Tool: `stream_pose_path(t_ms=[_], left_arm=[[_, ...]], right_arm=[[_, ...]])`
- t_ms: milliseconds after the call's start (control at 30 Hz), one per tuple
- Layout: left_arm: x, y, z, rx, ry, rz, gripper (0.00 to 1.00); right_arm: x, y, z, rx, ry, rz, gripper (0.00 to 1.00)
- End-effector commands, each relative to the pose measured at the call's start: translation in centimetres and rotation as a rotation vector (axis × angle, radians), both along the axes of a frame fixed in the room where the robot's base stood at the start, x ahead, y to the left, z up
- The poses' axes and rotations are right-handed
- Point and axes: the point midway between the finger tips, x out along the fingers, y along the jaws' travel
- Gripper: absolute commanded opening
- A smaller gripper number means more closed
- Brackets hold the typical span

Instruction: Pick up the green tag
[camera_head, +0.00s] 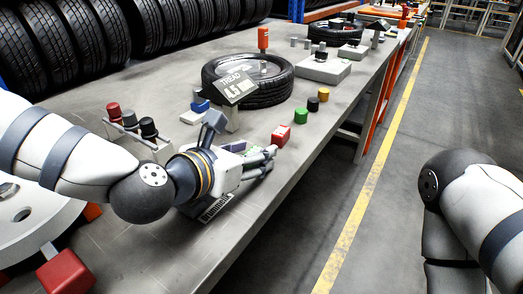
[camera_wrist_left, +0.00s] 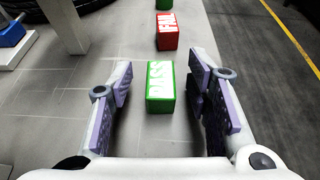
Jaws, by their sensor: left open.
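The green tag (camera_wrist_left: 160,87) is a small block with white lettering that reads PASS. In the left wrist view it lies on the grey bench between the two fingers, with a gap on the left and the right finger close to its side. My left gripper (camera_wrist_left: 158,88) is open around it, holding nothing. In the head view the left gripper (camera_head: 272,157) is low over the bench near its front edge and hides most of the tag. My right arm shows at the right, but its gripper is out of view.
A tyre (camera_head: 262,96) with a TREAD sign (camera_head: 235,86) stands behind. The bench's front edge is close on the right.

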Motion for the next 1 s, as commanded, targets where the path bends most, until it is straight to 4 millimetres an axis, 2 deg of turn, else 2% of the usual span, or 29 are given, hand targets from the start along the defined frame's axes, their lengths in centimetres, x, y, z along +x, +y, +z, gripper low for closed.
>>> stream_pose_path(t_ms=[67, 200, 267, 567, 667, 800, 867, 1000], left_arm=[[-0.1, 0.1, -0.2, 0.002, 0.007, 0.000, 0.45], [-0.1, 0.1, -0.2, 0.001, 0.006, 0.000, 0.13], [-0.1, 0.1, -0.2, 0.001, 0.005, 0.000, 0.02], [-0.1, 0.1, -0.1, 0.002, 0.005, -0.001, 0.02], [-0.1, 0.1, 0.7, 0.001, 0.002, 0.001, 0.02], [-0.1, 0.1, 3.7, -0.001, -0.006, 0.001, 0.02], [-0.9, -1.0, 5.1, 0.000, -0.008, -0.005, 0.02], [-3.2, -3.7, 9.6, 0.001, -0.016, -0.005, 0.02]], right_arm=[[-0.1, 0.0, 0.1, 0.000, 0.002, 0.001, 0.00], [-0.1, 0.0, 0.1, 0.001, 0.002, 0.001, 0.00], [-0.1, 0.0, 0.1, 0.001, 0.002, 0.001, 0.00], [0.0, 0.0, 0.1, 0.001, 0.000, 0.001, 0.00], [0.2, 0.0, 0.3, 0.001, -0.007, 0.001, 0.00], [1.0, 0.0, 1.0, 0.001, -0.034, 0.000, 0.00], [1.4, 0.0, 1.4, 0.001, -0.050, 0.000, 0.00], [2.8, 0.0, 2.7, 0.001, -0.100, 0.000, 0.00]])
